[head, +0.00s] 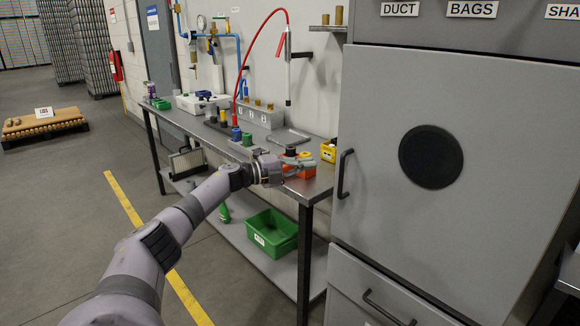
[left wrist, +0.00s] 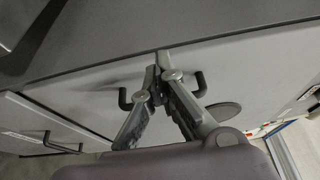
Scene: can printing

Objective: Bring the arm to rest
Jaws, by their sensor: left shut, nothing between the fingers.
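My left arm reaches from the bottom left of the head view to the near right end of the steel bench. My left gripper (head: 302,160) is over that end, close to an orange-red bin (head: 299,173), with the cabinet to its right. In the left wrist view its fingers (left wrist: 160,78) meet at the tips, shut with nothing between them. Behind them are the grey cabinet door and its dark handle (left wrist: 124,98), partly hidden by the fingers. I cannot tell the exact gap to the bin. My right gripper is in neither view.
The bench (head: 312,188) holds several small items, including a yellow box (head: 328,151). A green bin (head: 272,232) sits on its lower shelf. The grey cabinet (head: 400,90) stands on the right, its handle (head: 344,174) sticking out. The floor at left has open room.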

